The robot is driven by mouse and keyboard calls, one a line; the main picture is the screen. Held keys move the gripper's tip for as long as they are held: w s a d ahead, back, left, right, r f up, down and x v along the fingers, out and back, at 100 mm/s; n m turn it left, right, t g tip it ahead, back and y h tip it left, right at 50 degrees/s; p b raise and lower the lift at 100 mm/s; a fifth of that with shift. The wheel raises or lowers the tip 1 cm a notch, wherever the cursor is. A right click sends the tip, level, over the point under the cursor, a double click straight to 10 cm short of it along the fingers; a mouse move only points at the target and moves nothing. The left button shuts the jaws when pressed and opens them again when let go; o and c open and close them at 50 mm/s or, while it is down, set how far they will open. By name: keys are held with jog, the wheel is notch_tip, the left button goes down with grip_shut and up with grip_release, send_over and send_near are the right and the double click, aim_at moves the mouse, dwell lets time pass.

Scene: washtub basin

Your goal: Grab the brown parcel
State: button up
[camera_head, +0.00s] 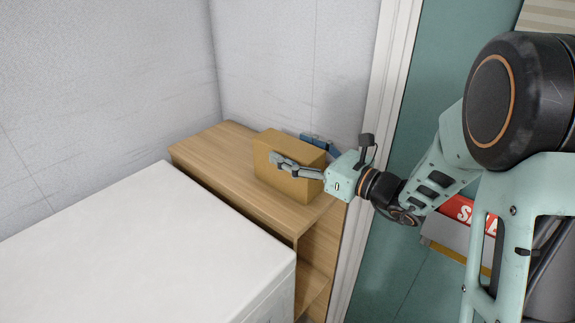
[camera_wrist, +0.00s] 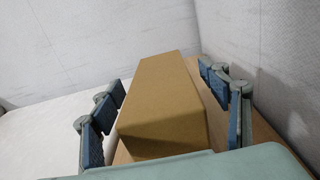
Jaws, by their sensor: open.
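The brown parcel (camera_head: 283,180) is a plain box standing on top of a wooden shelf unit (camera_head: 215,160) in the head view. My gripper (camera_head: 289,149) is at the parcel, with one finger in front of its near face and the other partly hidden behind it. In the wrist view the parcel (camera_wrist: 160,95) lies between the two open fingers (camera_wrist: 165,88). A gap shows between the parcel and the left finger, and another on the right. The parcel's underside is hidden.
A white box-shaped unit (camera_head: 150,245) stands in front of the shelf at left. Grey walls (camera_head: 290,60) close off the back and left. A white door frame (camera_head: 385,80) rises right of the shelf. A bare stretch of shelf top lies left of the parcel.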

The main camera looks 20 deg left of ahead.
jog(key=shift+x, duration=1.05)
jog(key=shift+r, duration=0.1)
grip_shut()
